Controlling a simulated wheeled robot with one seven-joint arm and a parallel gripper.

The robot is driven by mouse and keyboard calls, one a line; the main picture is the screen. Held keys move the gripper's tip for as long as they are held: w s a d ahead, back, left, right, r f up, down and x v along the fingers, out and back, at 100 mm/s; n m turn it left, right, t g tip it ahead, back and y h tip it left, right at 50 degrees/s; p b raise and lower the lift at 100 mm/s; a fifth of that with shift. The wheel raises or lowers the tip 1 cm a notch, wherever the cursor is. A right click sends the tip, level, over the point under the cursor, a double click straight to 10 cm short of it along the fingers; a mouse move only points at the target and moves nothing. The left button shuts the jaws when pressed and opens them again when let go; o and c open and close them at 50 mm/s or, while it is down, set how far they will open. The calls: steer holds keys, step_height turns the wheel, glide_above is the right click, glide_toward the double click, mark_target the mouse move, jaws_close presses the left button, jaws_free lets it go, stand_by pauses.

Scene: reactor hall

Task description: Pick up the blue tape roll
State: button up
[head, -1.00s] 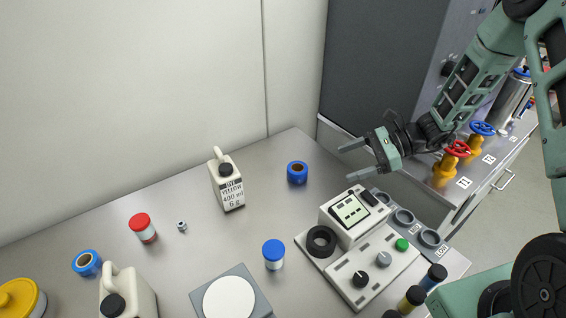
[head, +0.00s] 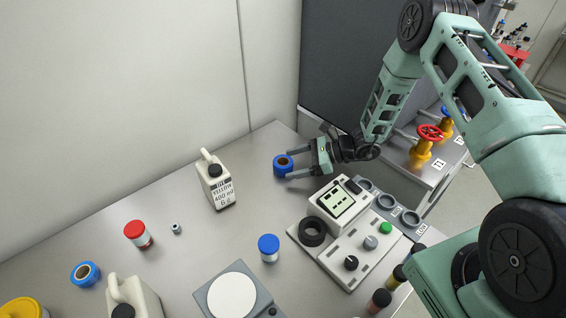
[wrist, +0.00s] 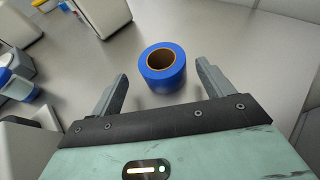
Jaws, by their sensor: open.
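The blue tape roll (head: 281,172), with a brown core, lies flat on the grey metal bench near its back edge. In the wrist view the roll (wrist: 166,79) sits ahead of the palm, at the fingertips and between the two fingers. My gripper (head: 293,165) is open and empty, reaching in from the right, one fingertip on either side of the roll. The wrist view shows a gap between each finger (wrist: 162,72) and the roll. A second blue roll (head: 86,264) lies far left on the bench.
A white jug (head: 217,190) stands left of the roll. In front are a blue-capped jar (head: 269,256), a black ring (head: 307,239) and a white instrument (head: 327,209). A wall closes the back. The bench around the roll is clear.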

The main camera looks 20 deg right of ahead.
mark_target(278, 165)
steer(key=p+x, duration=0.2)
steer(key=x, duration=0.2)
steer(key=shift+w+a+r+p, duration=0.1)
steer(key=shift+w+r+p, duration=0.1)
steer(key=shift+r+p, duration=0.15)
steer(key=shift+w+a+f, duration=0.25)
steer(key=shift+a+f, duration=0.15)
steer(key=shift+a, duration=0.05)
steer(key=c, duration=1.1)
